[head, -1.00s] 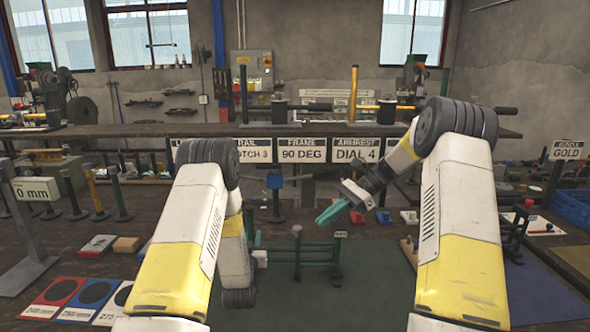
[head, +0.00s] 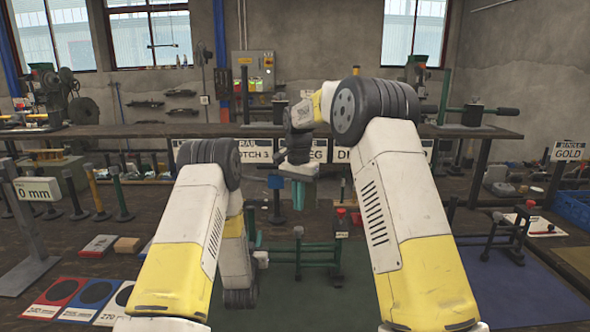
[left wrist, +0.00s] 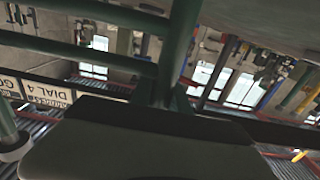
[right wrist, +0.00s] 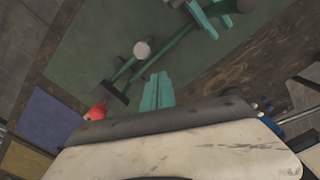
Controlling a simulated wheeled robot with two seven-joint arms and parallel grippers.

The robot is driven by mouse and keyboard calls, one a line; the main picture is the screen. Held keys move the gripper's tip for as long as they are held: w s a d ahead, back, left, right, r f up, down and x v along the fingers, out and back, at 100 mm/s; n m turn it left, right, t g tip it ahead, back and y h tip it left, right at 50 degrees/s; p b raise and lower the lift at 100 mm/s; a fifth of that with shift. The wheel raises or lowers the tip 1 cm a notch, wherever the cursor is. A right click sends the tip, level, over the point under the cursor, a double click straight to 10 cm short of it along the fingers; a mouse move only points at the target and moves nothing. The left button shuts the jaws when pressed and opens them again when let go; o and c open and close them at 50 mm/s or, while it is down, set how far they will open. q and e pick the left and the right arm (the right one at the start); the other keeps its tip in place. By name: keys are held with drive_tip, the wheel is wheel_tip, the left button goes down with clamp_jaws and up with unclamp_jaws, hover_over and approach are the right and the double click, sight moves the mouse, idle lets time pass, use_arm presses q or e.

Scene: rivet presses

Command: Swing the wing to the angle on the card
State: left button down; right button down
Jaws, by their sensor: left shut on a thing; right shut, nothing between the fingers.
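A green jig with rails and upright posts (head: 316,246) stands on the dark green mat (head: 300,300). Its green bars (left wrist: 95,40) cross the left wrist view. My left gripper (head: 257,241) is shut on a green part at the jig's left end; my arm hides much of that part. My right gripper (head: 303,192) points down above and behind the jig, shut and empty. In the right wrist view its teal fingers (right wrist: 157,92) are beside the jig, apart from the pale knob (right wrist: 142,48).
A red knob (head: 341,212) stands at the jig's right end. A dark jig (head: 505,235) stands on the blue mat (head: 530,285) at the right. Coloured cards with dark discs (head: 95,292) lie at front left. A raised shelf (head: 250,131) spans the back.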

sight(297, 229)
wheel_tip(297, 229, down, 6)
drive_tip(key=shift+f, duration=0.15)
idle(0.3)
idle(1.8)
drive_tip(key=s, duration=0.3)
drive_tip(key=shift+a, duration=0.15)
idle(0.3)
drive_tip(key=shift+s, duration=0.2)
idle(0.4)
drive_tip(key=shift+s, duration=0.85)
